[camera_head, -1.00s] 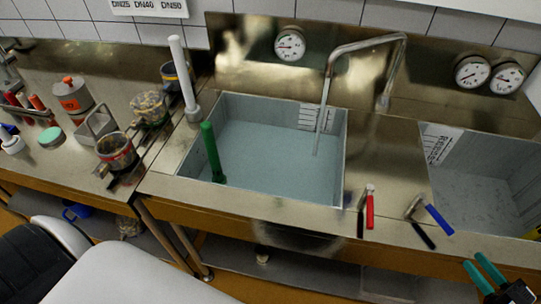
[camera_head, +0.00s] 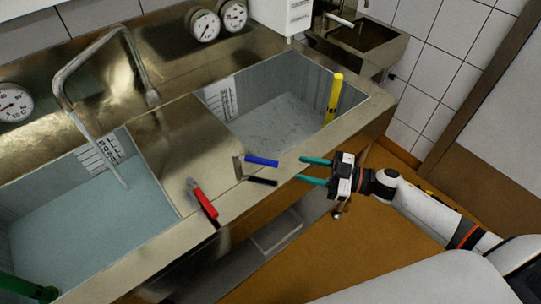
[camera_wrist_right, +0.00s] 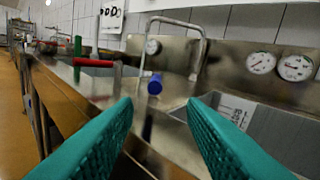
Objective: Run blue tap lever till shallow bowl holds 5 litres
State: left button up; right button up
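The blue lever (camera_head: 261,161) stands on the counter strip between two sunken basins, with a dark bar (camera_head: 262,181) beside it. Its round blue end also shows in the right wrist view (camera_wrist_right: 155,84), between and beyond the fingers. My right gripper (camera_head: 300,169) is open and empty, its teal fingers pointing at the lever, a small gap away. The spout (camera_head: 118,172) hangs over the left basin (camera_head: 80,215), which has bluish water and a scale. The right basin (camera_head: 285,115) has a grey bottom and a scale; I cannot tell which is the shallow bowl. My left gripper is out of view.
A red lever (camera_head: 205,203) sits left of the blue one. A yellow post (camera_head: 333,98) stands in the right basin and a green post (camera_head: 25,289) in the left. Round gauges (camera_head: 205,25) are on the back panel. Open floor (camera_head: 310,245) lies in front of the counter.

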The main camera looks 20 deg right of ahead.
aim_at(264, 160)
jog(key=x, duration=0.2)
jog(key=p+x, duration=0.1)
jog(key=x, duration=0.2)
jog(key=p+x, duration=0.1)
jog(key=x, duration=0.1)
jog(key=shift+s+a+r, duration=0.25)
jog(key=shift+a+r, duration=0.1)
jog(key=shift+r, duration=0.05)
jog(key=x, duration=0.3)
jog(key=shift+w+a+f, duration=0.15)
jog(key=shift+w+a, duration=0.1)
jog(key=shift+a, duration=0.05)
jog(key=shift+w+a, duration=0.1)
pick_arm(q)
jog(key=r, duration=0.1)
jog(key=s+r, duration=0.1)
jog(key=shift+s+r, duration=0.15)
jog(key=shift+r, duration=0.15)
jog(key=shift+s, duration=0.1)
pick_arm(e)
jog(key=shift+c, duration=0.4)
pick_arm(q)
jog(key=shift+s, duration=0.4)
pick_arm(e)
grip_shut()
